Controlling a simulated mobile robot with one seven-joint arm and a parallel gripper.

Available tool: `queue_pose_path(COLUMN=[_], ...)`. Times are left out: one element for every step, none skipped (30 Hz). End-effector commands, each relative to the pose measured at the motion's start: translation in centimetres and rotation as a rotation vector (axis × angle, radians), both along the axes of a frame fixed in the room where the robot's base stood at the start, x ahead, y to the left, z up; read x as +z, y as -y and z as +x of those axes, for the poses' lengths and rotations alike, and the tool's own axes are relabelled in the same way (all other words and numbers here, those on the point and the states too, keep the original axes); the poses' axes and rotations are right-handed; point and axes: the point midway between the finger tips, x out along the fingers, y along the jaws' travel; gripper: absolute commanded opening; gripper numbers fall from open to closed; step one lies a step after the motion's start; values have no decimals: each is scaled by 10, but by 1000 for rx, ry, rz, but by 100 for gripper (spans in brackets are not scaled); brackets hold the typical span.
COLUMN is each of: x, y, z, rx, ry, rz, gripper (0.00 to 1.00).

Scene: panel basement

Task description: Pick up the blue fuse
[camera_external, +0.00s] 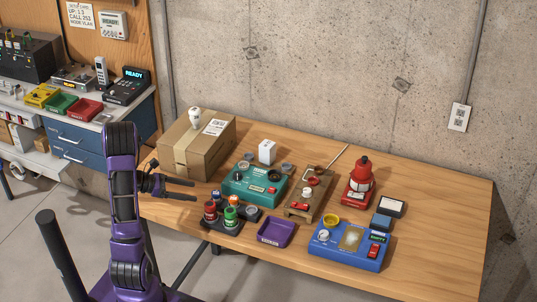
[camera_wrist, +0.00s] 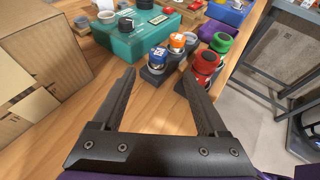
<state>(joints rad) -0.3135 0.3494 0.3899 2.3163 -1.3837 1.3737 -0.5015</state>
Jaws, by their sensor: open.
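The blue fuse (camera_wrist: 157,58) stands upright in a dark holder block (camera_wrist: 152,75), beside an orange fuse (camera_wrist: 177,42). A red fuse (camera_wrist: 204,64) and a green fuse (camera_wrist: 221,42) stand to its right. In the external view the blue fuse (camera_external: 216,194) is small, behind the red one (camera_external: 210,211). My gripper (camera_wrist: 160,76) is open and empty. In the wrist view its fingers point toward the blue fuse, which shows in the gap beyond the tips. In the external view my gripper (camera_external: 195,191) is left of the fuses.
A cardboard box (camera_external: 198,145) stands behind my gripper on the wooden table (camera_external: 445,195). A teal device (camera_external: 254,187) is just beyond the fuses. A purple tray (camera_external: 277,233) and a blue device (camera_external: 348,244) lie to the right. The table's right end is clear.

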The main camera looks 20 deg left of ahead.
Motion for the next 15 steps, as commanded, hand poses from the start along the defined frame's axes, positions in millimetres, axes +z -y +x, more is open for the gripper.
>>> queue_pose_path(x=[-6, -8, -10, -12, -13, -15, -16, -17, -18, -18, -18, -19, -20, -21, -24], y=[10, 14, 19, 23, 26, 29, 31, 33, 34, 35, 36, 38, 41, 44, 48], z=[6, 9, 12, 15, 18, 20, 22, 23, 24, 25, 26, 28, 29, 31, 35], rx=[-6, -5, -4, -3, -4, -3, -2, -2, -1, -1, -1, -1, -3, -4, -4], ry=[-1, 0, -1, 0, 0, 0, 0, 0, 0, 0, 0, 0, 1, 1, 0], rz=[-1, -1, 0, 0, 0, 0, 0, 1, 1, 1, 1, 0, 1, 0, 0], gripper=[76, 76, 76, 76, 76, 76, 76, 76, 76, 76, 76, 76, 76, 76, 76])
